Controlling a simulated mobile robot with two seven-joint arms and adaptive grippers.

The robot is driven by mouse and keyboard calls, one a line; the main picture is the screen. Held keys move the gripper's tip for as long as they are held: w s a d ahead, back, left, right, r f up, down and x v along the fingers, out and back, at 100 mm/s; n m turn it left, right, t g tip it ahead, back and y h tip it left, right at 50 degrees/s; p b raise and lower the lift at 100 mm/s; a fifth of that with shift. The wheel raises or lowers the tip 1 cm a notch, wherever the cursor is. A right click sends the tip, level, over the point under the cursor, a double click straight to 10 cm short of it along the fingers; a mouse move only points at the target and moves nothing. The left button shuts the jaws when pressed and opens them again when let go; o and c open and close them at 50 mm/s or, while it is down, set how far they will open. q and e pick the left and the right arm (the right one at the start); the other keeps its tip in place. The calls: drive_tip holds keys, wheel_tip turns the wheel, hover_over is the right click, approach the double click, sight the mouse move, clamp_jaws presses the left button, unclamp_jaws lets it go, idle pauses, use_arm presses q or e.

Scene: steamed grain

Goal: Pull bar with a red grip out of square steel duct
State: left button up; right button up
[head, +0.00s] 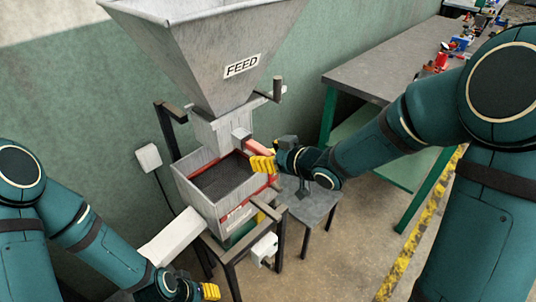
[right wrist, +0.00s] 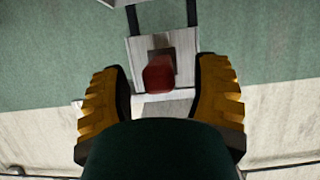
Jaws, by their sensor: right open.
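The bar's red grip (head: 256,147) sticks out of the square steel duct (head: 240,133) below the hopper. The rest of the bar is hidden. My right gripper (head: 262,163) is at the red grip, with its yellow fingers close to it. In the right wrist view the red grip (right wrist: 158,79) sits between the two spread fingers (right wrist: 160,80), with a gap on each side. The duct opening (right wrist: 170,52) shows behind it. My left gripper (head: 209,291) is low at the bottom of the head view, away from the duct, and its finger opening cannot be made out.
A steel hopper marked FEED (head: 195,50) stands above the duct. A box of dark grain (head: 185,178) is just below and left of the grip. A small grey table (head: 318,207) stands to the right, and a long workbench (head: 375,62) with tools lies beyond.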

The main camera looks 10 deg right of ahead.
drive_tip(key=shift+s, duration=0.1)
clamp_jaws()
idle(0.3)
